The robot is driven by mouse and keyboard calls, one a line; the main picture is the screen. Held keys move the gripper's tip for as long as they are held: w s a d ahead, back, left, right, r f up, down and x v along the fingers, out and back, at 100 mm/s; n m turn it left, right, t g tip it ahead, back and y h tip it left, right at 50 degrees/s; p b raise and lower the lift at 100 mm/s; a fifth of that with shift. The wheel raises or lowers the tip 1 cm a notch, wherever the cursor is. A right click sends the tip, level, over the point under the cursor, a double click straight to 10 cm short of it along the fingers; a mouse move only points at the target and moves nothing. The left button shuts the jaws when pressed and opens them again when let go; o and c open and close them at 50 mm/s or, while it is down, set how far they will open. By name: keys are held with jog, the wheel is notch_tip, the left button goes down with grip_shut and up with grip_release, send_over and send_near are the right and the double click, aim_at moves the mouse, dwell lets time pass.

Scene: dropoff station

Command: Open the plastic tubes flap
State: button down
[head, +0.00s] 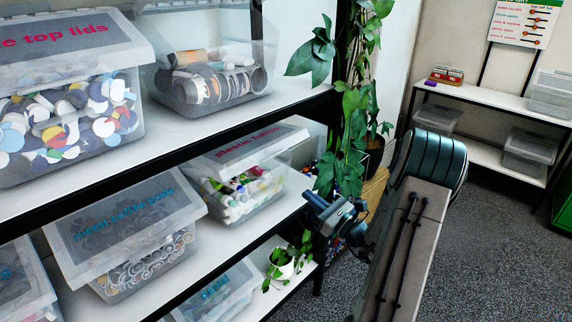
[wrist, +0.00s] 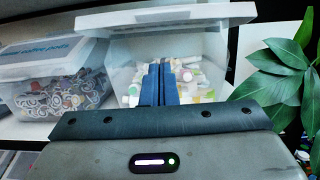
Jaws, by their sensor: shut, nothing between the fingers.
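The plastic tubes bin (head: 236,205) is a clear box of small tubes and caps on the middle shelf. Its whitish flap (head: 243,150) with pink lettering lies over the top; I cannot tell whether it is slightly raised. In the wrist view the flap (wrist: 165,17) spans the top of the bin (wrist: 122,75), and its lettering does not show. My gripper (head: 309,197) is to the right of the bin at the shelf's front edge. In the wrist view the blue fingers (wrist: 158,84) are together and empty, in front of the bin below the flap.
A metal coffee pods bin (head: 150,262) stands to the left on the same shelf (head: 215,250). Bottle top lids (head: 70,120) and another bin (head: 210,85) are on the shelf above. A tall leafy plant (head: 350,110) is close to my arm; a small potted plant (head: 283,265) sits below.

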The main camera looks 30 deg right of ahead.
jog(key=r+p+x, duration=0.3)
jog(key=p+x, duration=0.1)
jog(key=x, duration=0.8)
jog(key=shift+d, duration=0.25)
jog(key=shift+r, duration=0.1)
